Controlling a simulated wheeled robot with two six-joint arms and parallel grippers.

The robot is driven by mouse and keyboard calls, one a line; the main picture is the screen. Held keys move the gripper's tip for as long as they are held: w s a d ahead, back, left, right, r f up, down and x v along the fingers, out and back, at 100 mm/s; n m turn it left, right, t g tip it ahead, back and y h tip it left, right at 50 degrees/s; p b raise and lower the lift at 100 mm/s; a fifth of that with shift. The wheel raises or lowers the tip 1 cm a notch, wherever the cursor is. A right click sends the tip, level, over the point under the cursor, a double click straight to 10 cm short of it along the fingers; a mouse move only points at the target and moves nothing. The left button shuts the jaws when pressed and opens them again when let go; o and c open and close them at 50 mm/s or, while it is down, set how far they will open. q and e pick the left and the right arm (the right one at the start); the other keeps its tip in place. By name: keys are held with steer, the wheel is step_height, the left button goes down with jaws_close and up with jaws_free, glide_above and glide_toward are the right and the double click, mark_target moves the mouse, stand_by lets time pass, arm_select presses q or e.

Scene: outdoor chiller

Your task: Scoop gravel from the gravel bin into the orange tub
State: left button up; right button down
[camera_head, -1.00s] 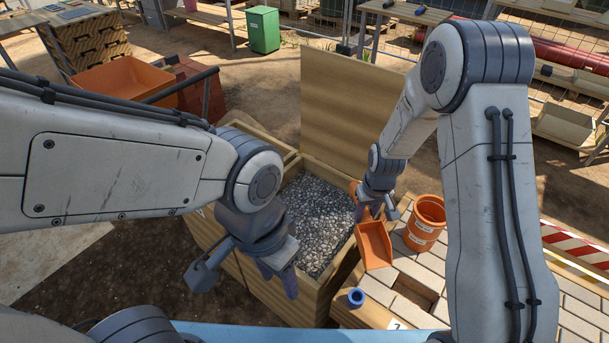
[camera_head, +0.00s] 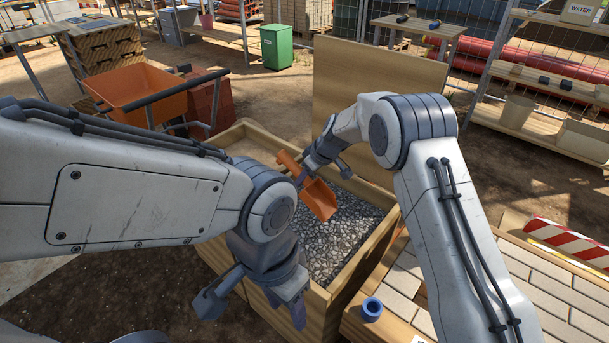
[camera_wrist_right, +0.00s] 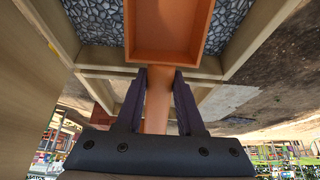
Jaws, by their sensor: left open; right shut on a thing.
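The wooden gravel bin (camera_head: 352,268) stands in the middle of the head view with grey gravel (camera_head: 345,232) in it. My right gripper (camera_head: 304,174) is shut on the handle of an orange scoop (camera_head: 319,200), above the gravel. The right wrist view shows the scoop (camera_wrist_right: 168,30) ahead of the fingers (camera_wrist_right: 159,88), its visible inside bare orange. I cannot tell whether the scoop touches the gravel. My left gripper (camera_head: 253,302) is open and empty by the bin's near left side.
A tall wooden board (camera_head: 378,100) rises behind the bin. Paving blocks (camera_head: 535,290) and a striped barrier (camera_head: 570,240) are at right. An orange wheelbarrow (camera_head: 132,88) stands back left.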

step_height(320, 180, down, 7)
steer(key=b, duration=0.3)
step_height(320, 180, down, 8)
steer(key=b, duration=0.7)
steer(key=shift+r, duration=0.25)
step_height(320, 180, up, 16)
steer(key=p, duration=0.9)
glide_above(308, 190)
steer(key=a, duration=0.1)
steer(key=shift+w, duration=0.35)
stand_by(0.8)
